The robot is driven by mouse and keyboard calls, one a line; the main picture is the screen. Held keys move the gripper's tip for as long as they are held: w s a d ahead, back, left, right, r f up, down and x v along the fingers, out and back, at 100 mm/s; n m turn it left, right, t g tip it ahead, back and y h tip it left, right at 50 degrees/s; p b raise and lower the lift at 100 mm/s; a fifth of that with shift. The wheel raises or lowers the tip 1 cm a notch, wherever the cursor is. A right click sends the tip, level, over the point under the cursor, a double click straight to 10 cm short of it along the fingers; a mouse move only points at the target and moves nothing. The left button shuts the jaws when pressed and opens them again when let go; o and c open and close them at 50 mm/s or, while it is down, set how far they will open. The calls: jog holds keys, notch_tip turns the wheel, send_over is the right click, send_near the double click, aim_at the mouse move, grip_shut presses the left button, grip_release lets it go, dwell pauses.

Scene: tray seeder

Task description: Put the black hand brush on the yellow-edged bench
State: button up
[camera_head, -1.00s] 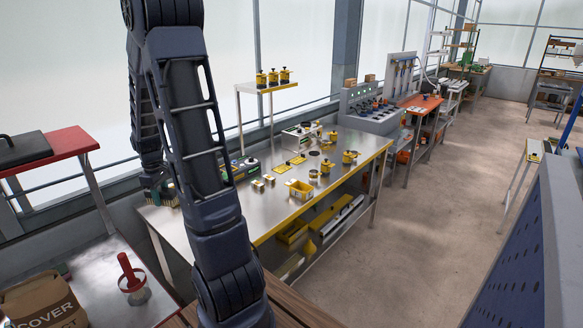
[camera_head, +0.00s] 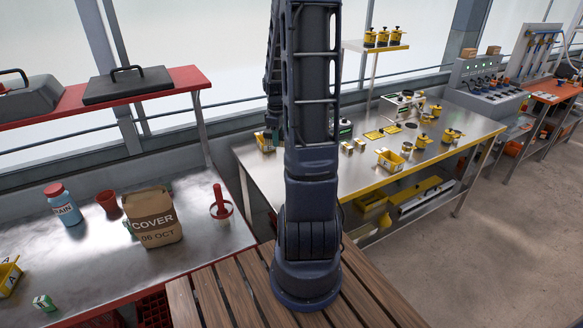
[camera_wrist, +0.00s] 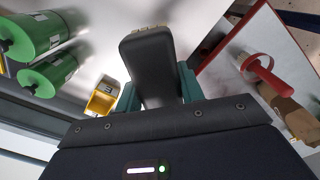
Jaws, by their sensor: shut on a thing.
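The black hand brush (camera_wrist: 150,65) is held between the teal fingers of my gripper (camera_wrist: 158,90) in the wrist view. Its dark, rounded back faces the camera, and its bristles are mostly hidden there. In the head view my gripper (camera_head: 268,138) is small and partly hidden behind my arm, at the left end of the yellow-edged bench (camera_head: 365,176). I cannot tell from these views whether the brush touches the bench top. The bench has a bare metal strip along its front and left side.
Yellow bins (camera_head: 390,160), small boxes and yellow-topped pots (camera_head: 423,140) stand on the bench's middle and right. To the left, a metal table holds a paper bag (camera_head: 152,215), a red-handled tool (camera_head: 220,205) and a blue bottle (camera_head: 63,205).

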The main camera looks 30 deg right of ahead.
notch_tip(320, 180, down, 17)
jog(key=shift+f, duration=0.1)
dwell(0.6)
jog(key=o, duration=1)
jog(key=shift+f, duration=0.1)
jog(key=shift+o, duration=0.2)
notch_tip(320, 180, up, 13)
notch_tip(320, 180, up, 9)
jog(key=m+t, duration=0.1)
jog(key=m, duration=0.1)
send_over(279, 179)
jog(key=s+a, duration=0.4)
jog(key=a, duration=0.1)
jog(key=s+a+r+m+t, duration=0.1)
jog(key=s+a+r+m, duration=0.2)
jog(key=s+a+r, duration=0.2)
jog(key=s+a+r+m+t, duration=0.2)
jog(key=s+a+r+m, duration=0.2)
jog(key=s+r, duration=0.6)
jog(key=s+a, duration=0.1)
jog(key=s, duration=0.2)
jog(key=shift+s+t, duration=0.15)
jog(key=shift+t, duration=0.15)
